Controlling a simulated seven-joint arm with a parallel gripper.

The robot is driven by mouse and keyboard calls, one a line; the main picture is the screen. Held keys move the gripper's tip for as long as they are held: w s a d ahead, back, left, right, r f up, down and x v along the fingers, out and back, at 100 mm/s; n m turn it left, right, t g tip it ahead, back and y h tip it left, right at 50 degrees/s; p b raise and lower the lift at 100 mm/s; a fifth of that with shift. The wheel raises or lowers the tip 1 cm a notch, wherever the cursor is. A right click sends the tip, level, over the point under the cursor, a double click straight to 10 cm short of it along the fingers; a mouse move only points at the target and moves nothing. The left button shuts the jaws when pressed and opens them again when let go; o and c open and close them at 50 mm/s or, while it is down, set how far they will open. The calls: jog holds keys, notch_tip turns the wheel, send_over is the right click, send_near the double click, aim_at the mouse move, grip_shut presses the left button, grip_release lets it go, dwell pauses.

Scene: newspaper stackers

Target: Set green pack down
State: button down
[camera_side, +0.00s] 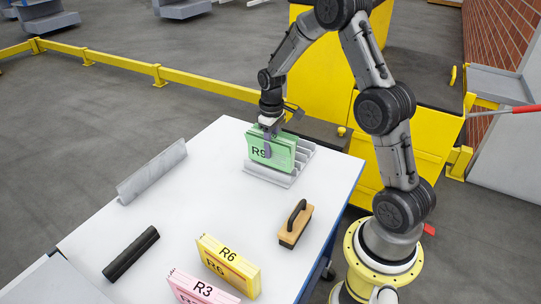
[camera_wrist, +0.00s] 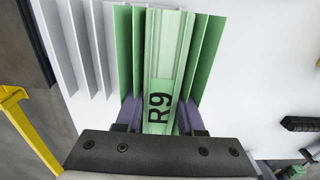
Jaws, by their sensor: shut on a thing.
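The green pack (camera_side: 278,153), marked R9, stands upright at the grey finned rack (camera_side: 268,177) at the far end of the white table. In the wrist view, the pack (camera_wrist: 168,50) runs lengthwise away from me, with green upright plates on both sides. I cannot tell whether those plates belong to the pack or the rack. Grey rack fins (camera_wrist: 82,45) show to the left. My gripper (camera_side: 267,145) points down and is shut on the pack, and its purple fingers (camera_wrist: 158,115) clasp both sides. The pack's underside is hidden, so contact with the rack base is unclear.
A yellow R6 pack (camera_side: 228,265) and a pink R3 pack (camera_side: 200,290) lie at the near edge. A wooden block with a black handle (camera_side: 295,224), a black bar (camera_side: 131,254) and a grey angled rail (camera_side: 152,172) are on the table. The table's middle is clear.

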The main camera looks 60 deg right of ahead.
jog(key=shift+w+d+f, duration=0.1)
jog(key=shift+w+f, duration=0.1)
jog(key=shift+f, duration=1.6)
jog(key=shift+f, duration=0.1)
jog(key=c, duration=0.5)
grip_release()
jog(key=shift+f, duration=0.1)
